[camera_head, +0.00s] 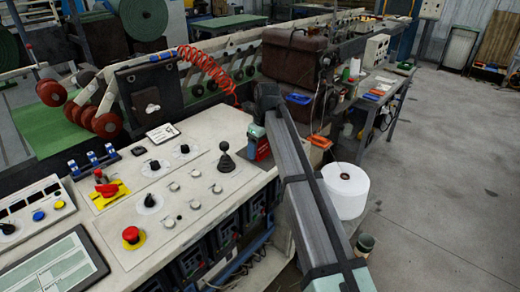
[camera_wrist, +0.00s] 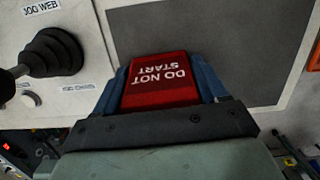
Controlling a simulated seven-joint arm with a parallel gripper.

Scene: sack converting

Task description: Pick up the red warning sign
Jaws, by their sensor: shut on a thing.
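The red warning sign (camera_wrist: 160,92) reads "DO NOT START" in white letters, upside down in the wrist view. It sits between the two blue fingers of my gripper (camera_wrist: 161,72), which are shut on its sides. In the head view the red sign (camera_head: 263,152) shows small at the right end of the pale control console (camera_head: 205,150), partly hidden by my gripper and arm. I cannot tell whether the sign touches the console top or is just above it.
A red emergency button (camera_head: 131,235) is on the console. A white roll (camera_head: 345,188) stands on the floor side. Grey floor at right is open.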

